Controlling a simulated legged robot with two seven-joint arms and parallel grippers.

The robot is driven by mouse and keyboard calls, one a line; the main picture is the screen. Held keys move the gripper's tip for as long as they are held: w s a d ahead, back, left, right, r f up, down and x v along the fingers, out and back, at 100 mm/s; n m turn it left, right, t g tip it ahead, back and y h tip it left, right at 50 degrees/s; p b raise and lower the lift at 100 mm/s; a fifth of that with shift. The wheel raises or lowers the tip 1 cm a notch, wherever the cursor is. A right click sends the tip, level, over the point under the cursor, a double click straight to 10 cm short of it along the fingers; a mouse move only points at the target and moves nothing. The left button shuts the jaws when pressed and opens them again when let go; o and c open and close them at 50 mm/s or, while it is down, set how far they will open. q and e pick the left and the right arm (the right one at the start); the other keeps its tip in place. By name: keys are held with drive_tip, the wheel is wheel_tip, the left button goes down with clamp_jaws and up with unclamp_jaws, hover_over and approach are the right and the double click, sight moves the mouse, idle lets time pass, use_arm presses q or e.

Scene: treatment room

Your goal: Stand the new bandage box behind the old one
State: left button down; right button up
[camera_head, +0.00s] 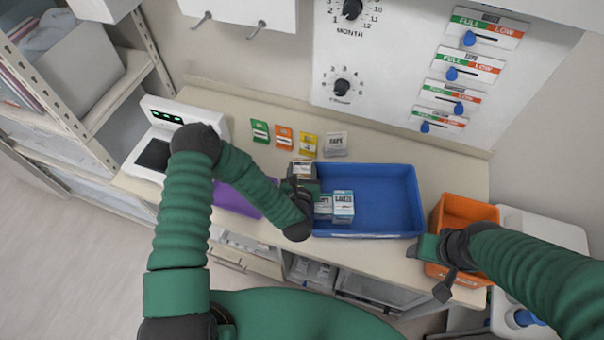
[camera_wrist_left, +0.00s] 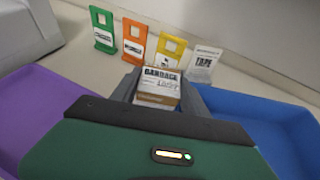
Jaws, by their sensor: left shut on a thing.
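My left gripper (camera_head: 302,182) is shut on a bandage box (camera_head: 302,167), white above and brown below, over the left end of the blue tray. In the left wrist view the bandage box (camera_wrist_left: 158,86) sits between the two dark fingers, its printed label facing the camera. A second bandage box is not clearly visible in either view.
The blue tray (camera_head: 392,200) holds gauze boxes (camera_head: 343,207) at its left end; its right side is empty. A purple tray (camera_head: 232,198) lies left, partly behind my arm. The orange bin (camera_head: 466,208) stands right. A white device (camera_head: 165,122) is at the counter's left end.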

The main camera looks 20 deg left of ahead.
use_arm(q)
drive_tip(key=shift+r, duration=0.15)
drive_tip(key=shift+r, duration=0.25)
wheel_tip(320, 180, up, 2)
drive_tip(key=shift+r+b, duration=0.2)
drive_tip(key=shift+b, duration=0.35)
drive_tip(key=s+d+r, duration=0.1)
drive_tip(key=s+d, duration=0.1)
drive_tip(key=s, duration=0.5)
drive_tip(key=s+d+r, duration=0.1)
drive_tip(key=s+d, duration=0.1)
drive_tip(key=s, duration=0.6)
drive_tip(key=shift+s+d, duration=0.15)
drive_tip(key=shift+d, duration=0.25)
drive_tip(key=shift+f, duration=0.1)
